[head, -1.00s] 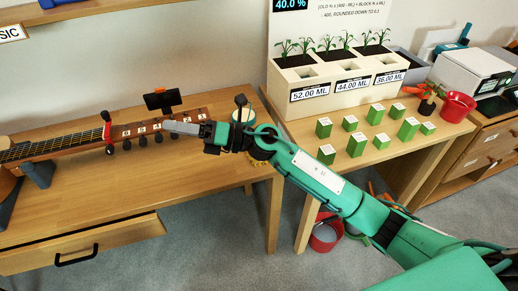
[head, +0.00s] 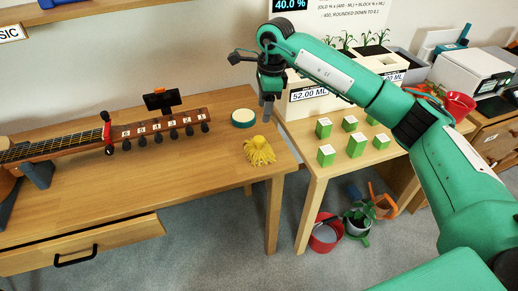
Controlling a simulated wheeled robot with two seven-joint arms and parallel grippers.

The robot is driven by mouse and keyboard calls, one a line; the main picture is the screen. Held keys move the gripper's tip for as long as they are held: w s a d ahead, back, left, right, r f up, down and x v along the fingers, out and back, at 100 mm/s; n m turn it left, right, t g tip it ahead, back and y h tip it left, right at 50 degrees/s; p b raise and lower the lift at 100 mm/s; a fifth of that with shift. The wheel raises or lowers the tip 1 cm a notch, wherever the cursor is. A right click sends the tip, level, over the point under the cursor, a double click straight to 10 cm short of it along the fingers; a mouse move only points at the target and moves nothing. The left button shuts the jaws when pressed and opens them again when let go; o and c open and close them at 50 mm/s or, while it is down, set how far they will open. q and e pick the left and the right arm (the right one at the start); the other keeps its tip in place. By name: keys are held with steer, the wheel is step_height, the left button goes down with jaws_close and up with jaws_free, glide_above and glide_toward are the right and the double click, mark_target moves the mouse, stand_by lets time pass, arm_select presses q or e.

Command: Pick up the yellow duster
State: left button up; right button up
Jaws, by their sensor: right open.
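The yellow duster (head: 259,151) lies on the wooden desk near its right end, with its shaggy strands spread toward the front. My right gripper (head: 268,112) hangs above and just behind the duster, near the desk's right edge, pointing down. It is open and holds nothing that I can see. It appears apart from the duster. My left gripper is not in view.
A round green-rimmed disc (head: 243,118) lies just behind the duster. A guitar (head: 150,130) with a clip-on tuner lies to the left on the desk (head: 130,190). Green blocks (head: 326,155) and planter boxes (head: 310,98) stand on the right table.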

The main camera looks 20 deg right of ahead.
mark_target(259, 138)
steer(key=f, duration=0.4)
steer(key=a+f, duration=0.1)
steer(key=f, duration=0.8)
steer(key=shift+w+a+p, duration=0.1)
steer(key=shift+a+p, duration=0.2)
steer(key=c, duration=1.2)
steer(key=shift+r, duration=0.1)
